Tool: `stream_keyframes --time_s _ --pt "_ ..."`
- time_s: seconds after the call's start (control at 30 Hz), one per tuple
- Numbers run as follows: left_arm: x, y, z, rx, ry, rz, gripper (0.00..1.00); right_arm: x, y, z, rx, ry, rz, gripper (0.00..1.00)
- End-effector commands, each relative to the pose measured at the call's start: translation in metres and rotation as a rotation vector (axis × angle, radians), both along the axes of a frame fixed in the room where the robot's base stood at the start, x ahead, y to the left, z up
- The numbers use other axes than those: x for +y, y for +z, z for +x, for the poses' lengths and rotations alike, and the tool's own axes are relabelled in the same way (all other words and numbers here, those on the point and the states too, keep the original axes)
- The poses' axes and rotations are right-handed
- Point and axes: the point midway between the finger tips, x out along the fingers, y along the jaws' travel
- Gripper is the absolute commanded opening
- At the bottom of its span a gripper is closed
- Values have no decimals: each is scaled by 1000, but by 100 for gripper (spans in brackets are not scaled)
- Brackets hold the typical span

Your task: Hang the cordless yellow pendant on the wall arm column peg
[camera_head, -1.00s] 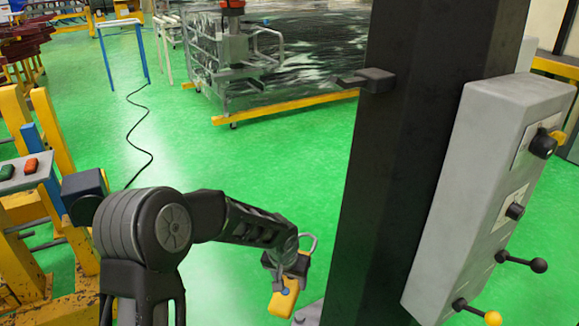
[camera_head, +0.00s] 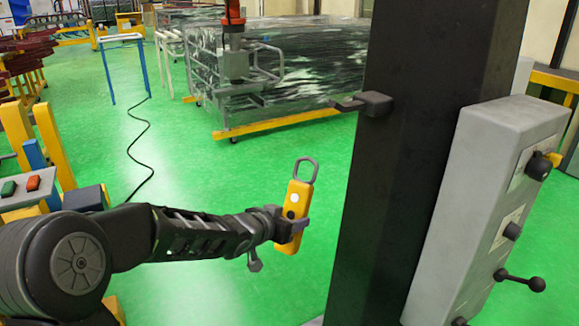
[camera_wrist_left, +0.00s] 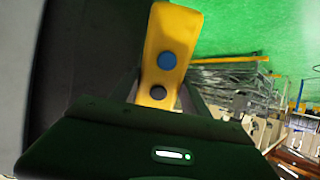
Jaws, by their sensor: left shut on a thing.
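The yellow pendant (camera_head: 293,206) is upright, slightly tilted, with a grey hanging loop (camera_head: 306,168) at its top and a pale round button on its face. My left gripper (camera_head: 290,226) is shut on its lower body and holds it in the air, left of the column. In the left wrist view the pendant (camera_wrist_left: 166,58) shows a blue and a dark button between the fingers. The dark column (camera_head: 405,160) stands right of the pendant. Its peg (camera_head: 364,103) juts out to the left, higher in the picture than the loop and apart from it. My right gripper is not in view.
A grey control box (camera_head: 490,200) with knobs and levers is on the column's right side. A wrapped load on a yellow-based cart (camera_head: 290,70) stands behind. A button panel (camera_head: 22,188) and yellow frames are at the left. Green floor between is clear, with a black cable (camera_head: 133,150).

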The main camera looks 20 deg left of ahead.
Motion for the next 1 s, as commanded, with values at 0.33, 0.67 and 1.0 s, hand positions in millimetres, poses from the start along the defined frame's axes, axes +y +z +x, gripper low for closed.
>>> stream_keyframes --time_s 0.33,0.67,1.0 --pt "-3 113 -16 -308 -141 -78 0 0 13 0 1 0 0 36" --pt "-13 169 -40 -434 -238 -139 0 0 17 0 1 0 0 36" --pt "-13 169 -39 -435 -238 -139 0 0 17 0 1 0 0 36"
